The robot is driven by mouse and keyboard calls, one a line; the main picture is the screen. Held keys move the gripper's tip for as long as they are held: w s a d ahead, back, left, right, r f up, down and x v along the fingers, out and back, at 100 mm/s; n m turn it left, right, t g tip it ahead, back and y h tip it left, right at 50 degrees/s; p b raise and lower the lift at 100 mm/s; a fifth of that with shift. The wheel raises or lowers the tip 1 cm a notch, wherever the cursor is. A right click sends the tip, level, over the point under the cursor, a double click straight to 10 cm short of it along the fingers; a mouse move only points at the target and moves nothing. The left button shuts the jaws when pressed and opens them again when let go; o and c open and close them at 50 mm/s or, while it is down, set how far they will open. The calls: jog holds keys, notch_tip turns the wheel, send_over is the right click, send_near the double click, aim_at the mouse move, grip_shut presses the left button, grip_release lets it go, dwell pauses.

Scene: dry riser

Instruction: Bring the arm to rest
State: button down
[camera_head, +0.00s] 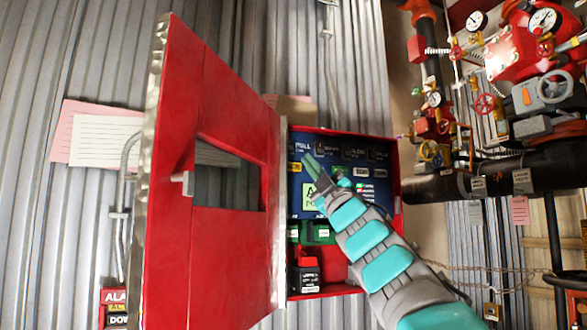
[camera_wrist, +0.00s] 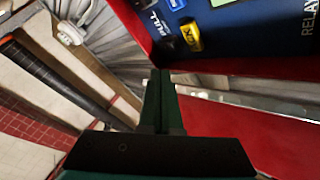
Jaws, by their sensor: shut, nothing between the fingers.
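My arm, teal and grey, reaches up from the lower right in the head view. My gripper (camera_head: 309,162) is in front of the blue panel (camera_head: 295,205) inside an open red cabinet (camera_head: 395,165). Its two green fingers are together with nothing between them. In the wrist view my gripper (camera_wrist: 160,75) points toward the cabinet's red edge, with the blue panel (camera_wrist: 265,30) and a yellow tag (camera_wrist: 193,36) beyond. I cannot tell whether the fingers touch anything. Part of the panel is hidden behind my arm.
The red cabinet door (camera_head: 225,240) stands wide open to the left of my arm. Red valves and gauges on dark pipes (camera_head: 540,165) fill the right side. A chain (camera_head: 490,280) hangs at the lower right. Corrugated metal wall (camera_head: 270,50) lies behind.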

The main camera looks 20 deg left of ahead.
jog(key=w+d+f+m+t+h, duration=0.1)
jog(key=w+d+f+m+h, duration=0.3)
jog(key=d+f+m+h, duration=0.4)
jog(key=w+d+f+m+t+h, duration=0.2)
jog(key=w+d+f+m+h, duration=0.2)
jog(key=d+f+m+h, duration=0.4)
jog(key=s+d+f+m+g+h, duration=0.1)
jog(key=s+d+f+g+h, duration=0.2)
jog(key=d+f, duration=0.45)
jog(key=s+d+f+m+g+h, duration=0.1)
jog(key=s+d+f+g+h, duration=0.3)
jog(key=f, duration=0.7)
jog(key=s+d+f+m+g+y, duration=0.1)
jog(key=s+d+f+m+g, duration=0.2)
jog(key=s+f, duration=0.65)
jog(key=s+d+f+g, duration=0.2)
jog(key=s+f+g, duration=0.2)
jog(key=s+f, duration=0.55)
jog(key=s+a+f+g, duration=0.1)
jog(key=s+f+g, duration=0.3)
jog(key=s, duration=0.9)
jog(key=s+a+f+m+g+y, duration=0.1)
jog(key=s+f+g, duration=0.3)
jog(key=s+f, duration=0.6)
jog(key=s, duration=0.4)
jog(key=shift+a+g+y, duration=0.2)
jog(key=shift+g+y, duration=0.1)
